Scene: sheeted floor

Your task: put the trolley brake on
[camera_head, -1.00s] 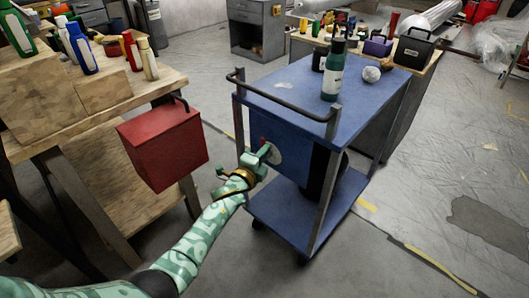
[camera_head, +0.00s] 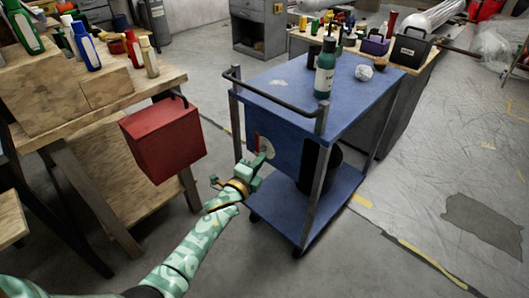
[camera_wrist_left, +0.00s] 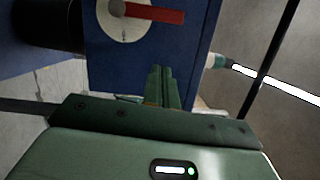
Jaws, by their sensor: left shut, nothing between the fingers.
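The blue trolley (camera_head: 290,87) stands in the middle of the head view, with a dark rail at its near end. On its blue end panel is a pale round disc (camera_head: 267,147) with a red lever (camera_head: 257,143). In the head view the lever looks close to upright. The wrist view shows the red lever (camera_wrist_left: 155,12) across the disc (camera_wrist_left: 122,24). My left gripper (camera_head: 262,162) is shut and empty, just below the disc. In the wrist view its fingertips (camera_wrist_left: 160,72) appear below the lever, with a gap. My right gripper is out of view.
A red box (camera_head: 163,140) is beside the wooden bench (camera_head: 105,95), left of my left arm. A green bottle (camera_head: 325,70) and a pale crumpled ball (camera_head: 363,72) stand on the trolley top. Open floor lies to the right, with a dark patch (camera_head: 482,218).

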